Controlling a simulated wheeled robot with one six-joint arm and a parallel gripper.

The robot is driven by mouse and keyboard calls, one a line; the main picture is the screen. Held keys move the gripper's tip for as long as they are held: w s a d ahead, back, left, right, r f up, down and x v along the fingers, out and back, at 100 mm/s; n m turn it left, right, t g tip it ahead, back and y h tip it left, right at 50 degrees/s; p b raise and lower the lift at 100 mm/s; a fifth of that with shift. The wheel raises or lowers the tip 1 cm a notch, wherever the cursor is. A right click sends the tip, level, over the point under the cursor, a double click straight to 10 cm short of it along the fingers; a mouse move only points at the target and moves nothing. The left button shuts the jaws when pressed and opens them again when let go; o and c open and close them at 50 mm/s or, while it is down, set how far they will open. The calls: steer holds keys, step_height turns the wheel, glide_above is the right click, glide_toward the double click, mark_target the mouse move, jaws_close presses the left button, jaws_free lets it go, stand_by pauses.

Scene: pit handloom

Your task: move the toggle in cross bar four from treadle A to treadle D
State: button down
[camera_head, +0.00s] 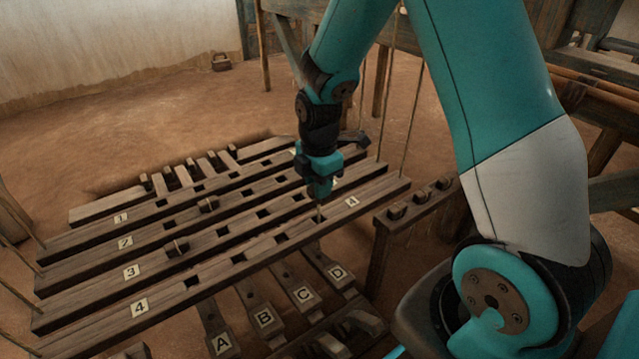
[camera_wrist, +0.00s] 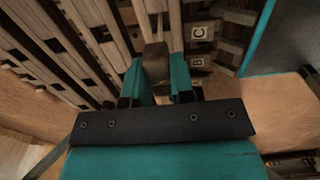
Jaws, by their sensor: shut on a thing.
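Cross bar four (camera_head: 100,333) is the nearest of the labelled bars and has a row of dark square slots. My gripper (camera_head: 319,196) is over its right part, at the slot nearest treadle D (camera_head: 336,272). In the wrist view my gripper (camera_wrist: 164,85) is shut on the toggle (camera_wrist: 155,62), a brown wooden block between the teal fingers. A thin part shows below the fingers in the head view; I cannot tell whether it is inside the slot. The slot nearest treadle A (camera_head: 221,342) looks empty. Treadles B (camera_head: 265,319) and C (camera_head: 304,295) lie between.
Toggles stand in cross bar two (camera_head: 207,204) and cross bar three (camera_head: 177,247). A small rack (camera_head: 420,200) with several wooden pegs is right of the bars. Cords hang around the bars' ends. Loom posts stand behind.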

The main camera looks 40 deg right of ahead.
mark_target(319, 203)
steer(key=shift+f+b, duration=1.55)
steer(key=shift+f, duration=0.2)
steer(key=shift+f+b, duration=0.8)
steer(key=shift+f, duration=1.3)
steer(key=c, duration=0.9)
jaws_free()
step_height(319, 203, up, 18)
steer(key=p, duration=0.9)
steer(key=shift+f+p, duration=0.25)
steer(key=shift+p, duration=0.1)
